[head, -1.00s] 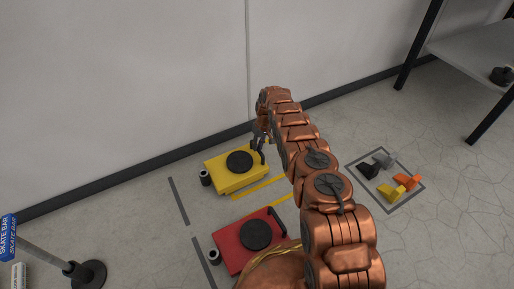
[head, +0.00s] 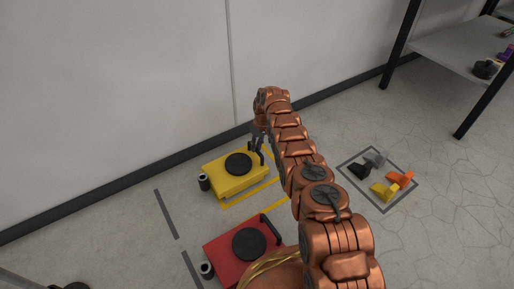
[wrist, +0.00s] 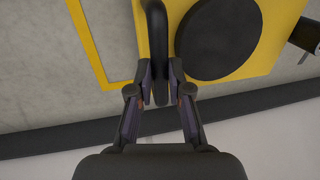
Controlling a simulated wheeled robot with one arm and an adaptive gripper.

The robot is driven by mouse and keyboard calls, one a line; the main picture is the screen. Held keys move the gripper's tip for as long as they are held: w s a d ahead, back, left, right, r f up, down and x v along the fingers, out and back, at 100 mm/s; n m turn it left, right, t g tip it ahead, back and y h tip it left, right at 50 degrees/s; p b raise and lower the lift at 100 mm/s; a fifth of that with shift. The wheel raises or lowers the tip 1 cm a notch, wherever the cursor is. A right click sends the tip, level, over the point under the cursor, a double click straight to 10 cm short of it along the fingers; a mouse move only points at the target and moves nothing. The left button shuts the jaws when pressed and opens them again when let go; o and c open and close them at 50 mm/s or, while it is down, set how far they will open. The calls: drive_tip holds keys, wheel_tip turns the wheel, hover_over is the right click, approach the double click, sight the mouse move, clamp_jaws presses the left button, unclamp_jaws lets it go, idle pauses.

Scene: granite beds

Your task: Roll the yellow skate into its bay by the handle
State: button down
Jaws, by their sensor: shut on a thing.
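The yellow skate (head: 222,187) stands on the floor near the wall, with a round black pad on top and a dark cylinder (head: 204,182) at its left end. Its black handle (head: 263,156) rises at the right end. My gripper (head: 260,146) is shut on this handle. In the wrist view the fingers (wrist: 160,78) close on both sides of the handle (wrist: 155,30). Yellow floor lines (head: 276,205) lie beside and in front of the skate. In the wrist view, a yellow line (wrist: 85,38) forms a corner beyond the handle end. My arm hides part of the marking.
A red skate (head: 222,245) stands in front, with its own handle and cylinder. Grey floor strips (head: 167,214) lie to the left. At right, a marked square (head: 380,208) holds several small coloured blocks. A shelf (head: 450,52) stands at the back right. The wall is close behind.

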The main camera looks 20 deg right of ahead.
idle(0.4)
drive_tip(key=c, duration=1.1)
unclamp_jaws()
drive_tip(key=shift+r, duration=0.1)
wheel_tip(320, 180, up, 7)
drive_tip(key=d, duration=0.1)
drive_tip(key=shift+w+d, duration=0.25)
drive_tip(key=shift+w, duration=0.05)
drive_tip(key=shift+r, duration=0.1)
